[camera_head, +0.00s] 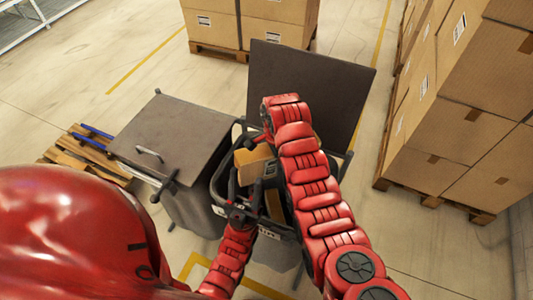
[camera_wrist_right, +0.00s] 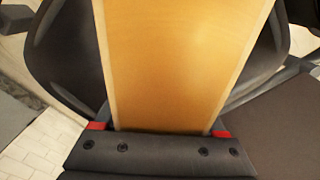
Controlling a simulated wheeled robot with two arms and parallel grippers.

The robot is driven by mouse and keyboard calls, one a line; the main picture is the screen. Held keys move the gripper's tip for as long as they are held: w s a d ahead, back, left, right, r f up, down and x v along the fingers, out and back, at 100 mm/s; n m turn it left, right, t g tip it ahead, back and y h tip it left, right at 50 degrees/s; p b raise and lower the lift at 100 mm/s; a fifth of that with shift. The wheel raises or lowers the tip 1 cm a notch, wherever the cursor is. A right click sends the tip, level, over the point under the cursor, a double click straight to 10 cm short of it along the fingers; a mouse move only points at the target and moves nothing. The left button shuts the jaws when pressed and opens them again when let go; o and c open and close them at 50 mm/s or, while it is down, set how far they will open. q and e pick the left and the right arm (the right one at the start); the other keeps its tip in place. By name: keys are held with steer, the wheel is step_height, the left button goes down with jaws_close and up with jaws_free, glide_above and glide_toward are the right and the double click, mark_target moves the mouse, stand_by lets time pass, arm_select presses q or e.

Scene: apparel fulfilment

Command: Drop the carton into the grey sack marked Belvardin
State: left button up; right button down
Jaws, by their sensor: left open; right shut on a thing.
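My right gripper (camera_wrist_right: 160,133) is shut on the tan carton (camera_wrist_right: 180,60), which fills the middle of the right wrist view. In the head view the right arm reaches over an open grey bin, and a tan carton face (camera_head: 252,157) shows beside the wrist. The right fingertips are hidden there. My left gripper (camera_head: 240,212) is open at the near side of this bin, partly blended with the dark rim.
A second grey bin with a shut lid (camera_head: 165,135) stands at the left. Stacked boxes on pallets stand behind (camera_head: 270,12) and at the right (camera_head: 440,135). A wooden pallet (camera_head: 80,155) lies at far left. Floor between is clear.

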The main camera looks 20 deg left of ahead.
steer(key=shift+a+f+b, duration=0.1)
steer(key=shift+f+b, duration=0.25)
steer(key=shift+f, duration=0.2)
steer(key=shift+w+a+f, duration=0.15)
steer(key=shift+f, duration=0.45)
step_height(320, 180, down, 5)
steer(key=shift+r+b, duration=0.2)
steer(key=shift+b, duration=1.05)
jaws_free()
